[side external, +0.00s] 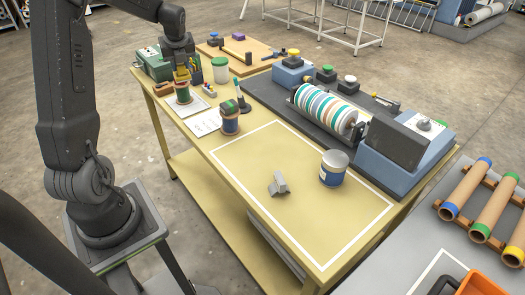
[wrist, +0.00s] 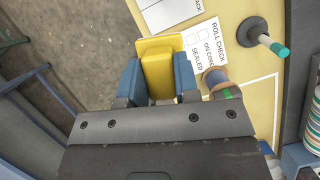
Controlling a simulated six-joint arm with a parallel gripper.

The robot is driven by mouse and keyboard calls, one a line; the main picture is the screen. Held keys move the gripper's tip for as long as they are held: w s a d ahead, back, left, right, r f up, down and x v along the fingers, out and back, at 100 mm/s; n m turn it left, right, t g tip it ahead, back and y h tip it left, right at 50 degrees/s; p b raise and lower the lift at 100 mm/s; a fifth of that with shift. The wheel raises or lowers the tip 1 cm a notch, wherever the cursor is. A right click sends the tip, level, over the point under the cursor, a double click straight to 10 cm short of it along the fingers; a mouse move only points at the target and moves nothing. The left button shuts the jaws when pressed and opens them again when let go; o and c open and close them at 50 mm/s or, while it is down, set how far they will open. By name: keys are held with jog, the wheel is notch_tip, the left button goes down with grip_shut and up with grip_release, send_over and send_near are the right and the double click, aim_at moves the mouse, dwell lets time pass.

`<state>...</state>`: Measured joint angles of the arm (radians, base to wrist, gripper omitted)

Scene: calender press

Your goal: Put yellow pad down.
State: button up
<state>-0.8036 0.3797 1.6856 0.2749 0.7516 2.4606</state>
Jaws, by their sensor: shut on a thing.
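The yellow pad (wrist: 158,68) is a block with a wider flat yellow plate at its far end. My gripper (wrist: 158,82) is shut on it, with a blue finger against each side. In the side external view, my gripper (side external: 182,78) is at the far left end of the yellow table (side external: 255,165), and the pad shows there as a small yellow patch (side external: 182,72). It appears above a green and brown spool (side external: 183,94). Whether the pad touches anything below is hard to tell.
A white roll-check card (wrist: 207,45), a spool (wrist: 215,78) and a dark stand with a green tip (wrist: 262,36) are to the right. A blue and white can (side external: 334,168) and a grey metal piece (side external: 278,184) stand on the table inside a white outline. Beyond is the striped roller (side external: 325,108).

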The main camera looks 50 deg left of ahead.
jog(key=w+d+m+t+h, duration=0.1)
jog(key=w+d+m, duration=0.2)
jog(key=d, duration=0.7)
jog(key=w+d+m+t+h, duration=0.1)
jog(key=w+d+m, duration=0.3)
jog(key=d, duration=0.6)
jog(key=w+d+m+t, duration=0.1)
jog(key=w+d+m, duration=0.2)
jog(key=d, duration=0.7)
jog(key=shift+m, duration=0.3)
jog(key=shift+d+f, duration=0.15)
jog(key=shift+f, duration=8)
jog(key=o, duration=0.4)
jog(key=shift+f, duration=0.2)
jog(key=o, duration=0.5)
jog(key=shift+r, duration=0.1)
